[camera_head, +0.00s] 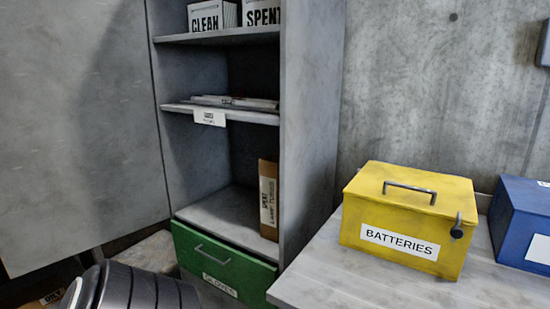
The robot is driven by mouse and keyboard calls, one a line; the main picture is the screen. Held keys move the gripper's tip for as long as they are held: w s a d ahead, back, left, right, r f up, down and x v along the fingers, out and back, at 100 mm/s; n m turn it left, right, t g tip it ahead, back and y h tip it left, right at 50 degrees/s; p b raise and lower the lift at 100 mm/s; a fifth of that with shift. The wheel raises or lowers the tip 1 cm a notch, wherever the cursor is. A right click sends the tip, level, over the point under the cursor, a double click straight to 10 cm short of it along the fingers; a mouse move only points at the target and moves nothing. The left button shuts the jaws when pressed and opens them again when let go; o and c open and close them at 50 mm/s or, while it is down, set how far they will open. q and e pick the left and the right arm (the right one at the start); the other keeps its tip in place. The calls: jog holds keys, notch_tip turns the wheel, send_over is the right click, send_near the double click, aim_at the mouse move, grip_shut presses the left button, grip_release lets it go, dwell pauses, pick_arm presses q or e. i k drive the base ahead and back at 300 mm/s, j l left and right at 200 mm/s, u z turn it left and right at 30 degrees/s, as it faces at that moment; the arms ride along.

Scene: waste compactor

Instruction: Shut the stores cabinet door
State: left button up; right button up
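The stores cabinet (312,130) stands in the middle of the head view, with its front open and its shelves exposed. Its grey door (75,130) stands wide open, swung out to the left of the cabinet and filling the left of the picture. I see no handle on the visible face of the door. Neither of my grippers is in view.
A green drawer (225,262) labelled GLOVES sits at the cabinet's bottom. A brown box (268,200) stands on the lower shelf. A dark ribbed object (135,288) is below the door. A yellow BATTERIES box (405,215) and blue box (522,225) rest on the right counter (330,285).

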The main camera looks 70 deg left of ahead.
aim_at(81, 170)
jog(key=u, duration=2.3)
jog(key=i+j+u, duration=0.25)
jog(key=i+j, duration=0.55)
jog(key=j, duration=0.2)
jog(key=i+j+u, duration=0.3)
jog(key=i+j, duration=0.55)
